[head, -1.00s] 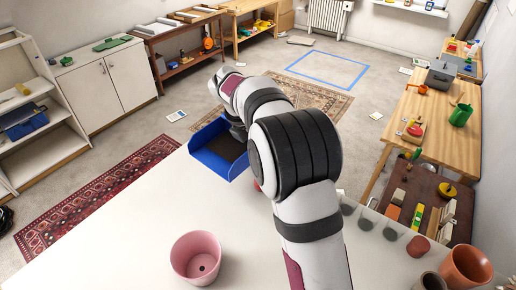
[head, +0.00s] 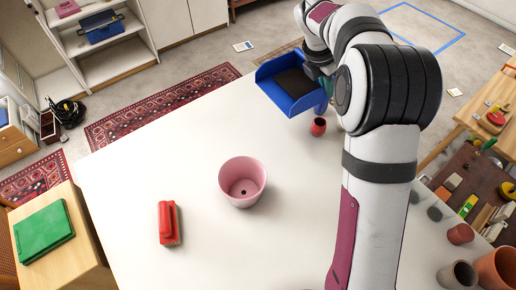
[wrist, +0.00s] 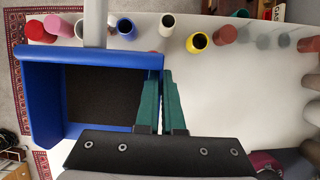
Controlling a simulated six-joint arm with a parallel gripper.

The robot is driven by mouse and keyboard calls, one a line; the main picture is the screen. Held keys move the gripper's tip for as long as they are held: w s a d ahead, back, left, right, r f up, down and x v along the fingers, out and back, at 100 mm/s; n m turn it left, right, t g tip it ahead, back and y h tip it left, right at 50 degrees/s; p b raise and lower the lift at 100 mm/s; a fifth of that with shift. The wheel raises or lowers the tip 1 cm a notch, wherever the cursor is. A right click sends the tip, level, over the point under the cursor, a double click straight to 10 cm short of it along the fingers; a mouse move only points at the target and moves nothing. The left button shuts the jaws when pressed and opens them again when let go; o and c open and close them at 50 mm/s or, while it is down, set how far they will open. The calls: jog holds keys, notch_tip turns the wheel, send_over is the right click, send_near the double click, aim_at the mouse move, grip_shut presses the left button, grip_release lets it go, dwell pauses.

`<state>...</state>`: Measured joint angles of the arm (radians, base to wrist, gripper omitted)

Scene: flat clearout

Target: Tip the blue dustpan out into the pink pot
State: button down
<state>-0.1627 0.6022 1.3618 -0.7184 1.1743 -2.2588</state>
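The pink pot (head: 242,190) stands upright on the white table in the head view. It looks empty, with a small hole in its bottom. The blue dustpan (head: 307,104) is beyond it and to its right, by the table's far edge, and looks raised above the table. A dark layer (head: 295,82) covers its floor. In the wrist view the dustpan (wrist: 45,112) fills the left side, and its dark floor (wrist: 100,92) looks even. My gripper (wrist: 160,95) has its green fingers closed on the dustpan's right side wall.
A small red cup (head: 318,127) stands just below the dustpan in the head view. A red brush (head: 167,223) lies left of the pot. Several pots, including a terracotta one (head: 497,268), stand at the lower right. The table around the pink pot is clear.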

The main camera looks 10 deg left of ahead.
jog(key=s+a+m, duration=0.1)
jog(key=s+a, duration=0.1)
jog(key=s, duration=0.8)
jog(key=s+a+f+m, duration=0.1)
jog(key=s+a, duration=0.1)
jog(key=s, duration=0.9)
jog(key=shift+s+a+f+g+h, duration=0.2)
jog(key=shift+a+f+g+h, duration=0.05)
jog(key=shift+a+g+h, duration=0.05)
jog(key=shift+s+a+r+t+h, duration=0.45)
jog(key=shift+a+t+h, duration=0.2)
jog(key=shift+h, duration=0.3)
jog(key=shift+s+a+r+t+h, duration=0.4)
jog(key=shift+a+t+h, duration=0.25)
jog(key=shift+h, duration=0.35)
jog(key=shift+s+a+r+t+h, duration=0.4)
jog(key=shift+a+t+h, duration=0.25)
jog(key=shift+h, duration=0.3)
jog(key=shift+s+a+r+t+h, duration=0.3)
jog(key=shift+a+r+h, duration=0.1)
jog(key=shift+a+h, duration=0.2)
